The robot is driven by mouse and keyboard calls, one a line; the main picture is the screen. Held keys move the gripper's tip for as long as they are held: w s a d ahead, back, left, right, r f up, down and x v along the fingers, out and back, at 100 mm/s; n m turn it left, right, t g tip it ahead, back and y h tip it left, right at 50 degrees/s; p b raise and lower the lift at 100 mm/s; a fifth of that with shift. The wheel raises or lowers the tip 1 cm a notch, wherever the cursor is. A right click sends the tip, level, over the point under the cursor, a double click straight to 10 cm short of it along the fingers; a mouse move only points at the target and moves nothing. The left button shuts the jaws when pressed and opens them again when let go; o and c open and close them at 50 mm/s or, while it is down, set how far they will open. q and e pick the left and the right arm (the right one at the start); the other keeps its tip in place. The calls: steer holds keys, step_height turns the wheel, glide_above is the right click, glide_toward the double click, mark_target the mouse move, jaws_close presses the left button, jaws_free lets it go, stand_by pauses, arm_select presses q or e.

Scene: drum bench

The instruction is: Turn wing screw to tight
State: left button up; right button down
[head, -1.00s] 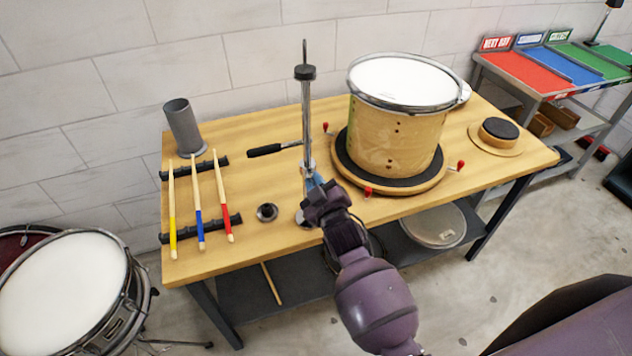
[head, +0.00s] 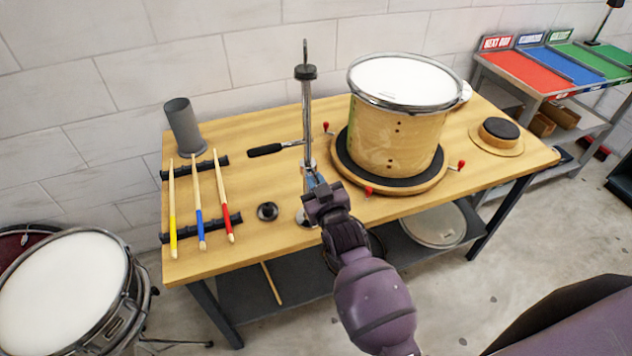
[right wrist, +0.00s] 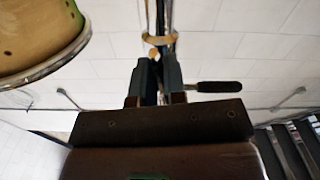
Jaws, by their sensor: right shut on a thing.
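An upright metal stand (head: 307,125) with a black collar near its top rises from the bench, left of the drum. My right gripper (head: 316,186) is at the lower part of the stand, with its fingers against the post and shut on the wing screw. The wing screw itself is hidden by the fingers and cannot be made out. In the right wrist view the two fingers (right wrist: 158,76) close together at the post, below a tan ring-shaped part (right wrist: 160,39). My left gripper is not in view.
A black-handled rod (head: 266,150) reaches left from the stand. A wooden drum shell (head: 392,138) sits on a round base with red knobs to the right. Drumsticks (head: 197,205) on black racks and a grey cup (head: 183,128) are at the left. A small black ring (head: 267,211) lies near the stand.

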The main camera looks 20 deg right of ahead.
steer(key=c, duration=1.2)
jaws_free()
steer(key=s, duration=0.5)
steer(key=s+b, duration=0.1)
steer(key=s, duration=0.5)
steer(key=shift+d, duration=0.2)
steer(key=s+d+f+g, duration=0.2)
steer(key=s+d+f, duration=0.1)
steer(key=s+f, duration=0.2)
steer(key=s+d+f+m+g+b, duration=0.1)
steer(key=s+d+f+g, duration=0.1)
steer(key=s+d+f, duration=0.2)
steer(key=s+d+f+g+b, duration=0.1)
steer(key=s+d+f+g, duration=0.1)
steer(key=s+f, duration=0.4)
steer(key=shift+d+f+h, duration=0.4)
steer(key=shift+d+f, duration=0.15)
steer(key=shift+d, duration=0.1)
